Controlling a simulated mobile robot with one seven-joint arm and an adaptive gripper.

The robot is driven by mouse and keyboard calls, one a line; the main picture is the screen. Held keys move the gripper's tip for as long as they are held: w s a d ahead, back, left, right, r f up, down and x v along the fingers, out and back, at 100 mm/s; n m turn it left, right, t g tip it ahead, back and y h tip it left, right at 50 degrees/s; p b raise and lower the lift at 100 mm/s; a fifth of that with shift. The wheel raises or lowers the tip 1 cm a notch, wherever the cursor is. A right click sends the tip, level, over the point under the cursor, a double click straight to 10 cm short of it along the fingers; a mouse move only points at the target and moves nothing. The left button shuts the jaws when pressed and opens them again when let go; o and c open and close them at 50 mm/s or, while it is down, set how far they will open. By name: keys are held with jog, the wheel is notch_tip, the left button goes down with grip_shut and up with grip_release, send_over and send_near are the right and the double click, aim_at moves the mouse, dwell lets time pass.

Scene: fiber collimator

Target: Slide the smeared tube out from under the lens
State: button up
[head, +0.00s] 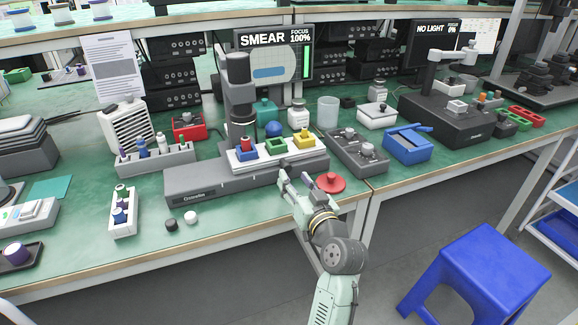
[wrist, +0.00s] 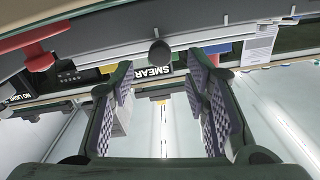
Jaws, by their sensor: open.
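The lens barrel (head: 240,130) of the grey scope hangs above the left end of a white carrier on the scope's stage (head: 215,180). The screen (head: 272,65) reads SMEAR, focus 100%. My gripper (head: 293,178) is open and empty in front of the stage's right part. In the wrist view my gripper (wrist: 160,75) shows its two checkered pads wide apart.
A grey tube rack (head: 157,160) and a white rack (head: 122,212) stand left. A grey control box (head: 357,153) and blue box (head: 407,145) stand right.

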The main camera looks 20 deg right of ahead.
aim_at(288, 169)
jog(key=w+p, duration=0.1)
jog(key=w, duration=0.4)
jog(key=shift+a, duration=0.1)
grip_shut()
dwell(0.4)
dwell(0.4)
